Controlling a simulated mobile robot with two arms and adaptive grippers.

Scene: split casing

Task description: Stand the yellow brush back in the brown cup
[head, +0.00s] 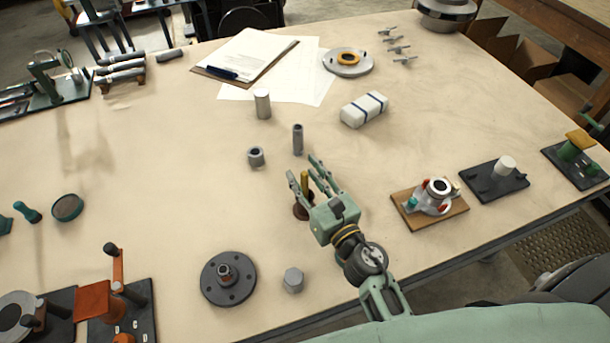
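The yellow brush (304,181) stands about upright near the middle of the table, a thin yellow piece showing between the fingers of my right gripper (304,167). The brown cup (301,209) is directly below it, partly hidden by my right gripper. The brush's lower end is hidden, so I cannot tell how deep it sits in the cup. The fingers of my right gripper are spread, with a visible gap around the brush. My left gripper is not in view.
A grey tube (297,140) and a short grey ring (256,157) stand just beyond the cup. A dark flange (228,278) and a grey hexagonal piece (293,280) lie nearer. A wooden board with a fixture (430,204) is to the right. Left of the cup is clear.

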